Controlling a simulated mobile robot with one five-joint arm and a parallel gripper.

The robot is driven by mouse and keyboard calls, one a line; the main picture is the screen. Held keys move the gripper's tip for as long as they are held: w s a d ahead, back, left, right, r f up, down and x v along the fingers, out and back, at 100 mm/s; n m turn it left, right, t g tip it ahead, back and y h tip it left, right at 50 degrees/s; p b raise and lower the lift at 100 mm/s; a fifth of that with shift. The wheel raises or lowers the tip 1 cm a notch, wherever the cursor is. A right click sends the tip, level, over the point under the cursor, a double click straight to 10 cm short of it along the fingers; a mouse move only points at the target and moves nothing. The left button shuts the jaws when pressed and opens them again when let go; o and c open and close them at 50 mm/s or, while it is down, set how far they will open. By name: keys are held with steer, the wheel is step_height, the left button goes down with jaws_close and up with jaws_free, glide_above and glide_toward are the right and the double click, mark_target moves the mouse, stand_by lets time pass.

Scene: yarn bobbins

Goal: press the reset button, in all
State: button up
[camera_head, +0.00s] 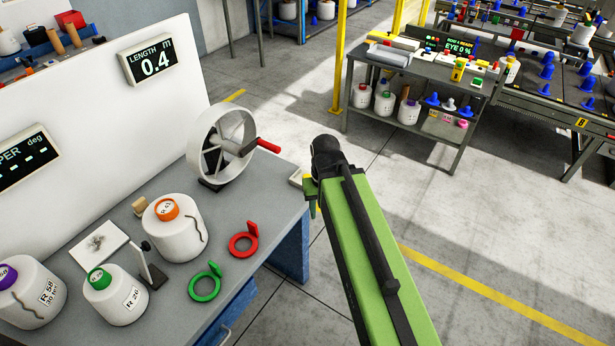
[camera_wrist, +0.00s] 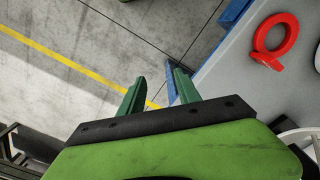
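I cannot make out a button marked reset in either view. A length display (camera_head: 153,62) on the white panel reads 0.4 m. Below and right of it, a white wheel with a red-handled crank (camera_head: 222,145) stands on the grey table. A small pale block (camera_head: 296,179) sits at the table's right edge, partly behind my arm; I cannot tell what it is. My gripper (camera_head: 313,210) is just off that edge. In the wrist view my gripper (camera_wrist: 158,92) has its two green fingers apart with nothing between them, over the floor beside the table.
White yarn bobbins (camera_head: 120,303), a red ring (camera_head: 243,244) and a green ring (camera_head: 205,285) lie on the grey table (camera_head: 262,205). The red ring also shows in the wrist view (camera_wrist: 268,40). A cluttered workbench (camera_head: 420,75) stands at the back right. The floor between is clear.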

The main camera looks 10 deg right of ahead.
jaws_close()
steer(key=shift+a, duration=0.1)
stand_by(1.1)
